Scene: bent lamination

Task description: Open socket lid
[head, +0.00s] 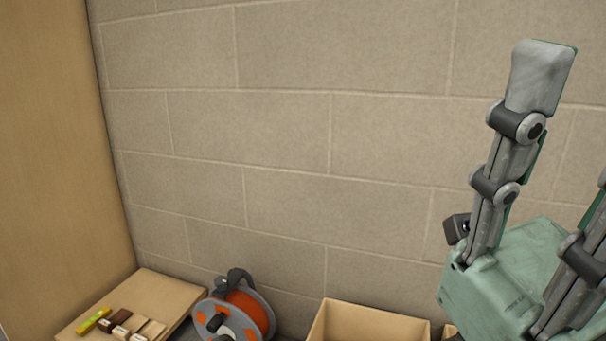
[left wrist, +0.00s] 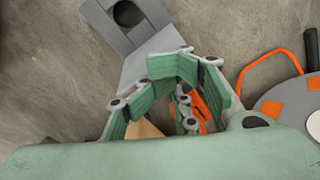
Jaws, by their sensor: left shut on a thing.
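In the left wrist view a grey socket (left wrist: 112,27) with a dark round opening is at the top. A flat grey piece, which looks like its lid (left wrist: 147,66), reaches from it down to my left gripper (left wrist: 178,66). The left gripper's green fingers are closed together on this piece; the exact contact is partly hidden by the fingers. The dark opening shows uncovered. The socket and the left gripper are not in the head view. In the head view my right gripper (head: 557,170) is at the right, fingers pointing up and spread apart; one finger is cut off by the edge.
A cable reel (head: 252,308) with orange parts stands by the block wall (head: 300,130). A cardboard box (head: 375,324) is right of it. A wooden board (head: 165,290) carrying several small blocks is left. A tall wooden panel (head: 50,150) bounds the left side.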

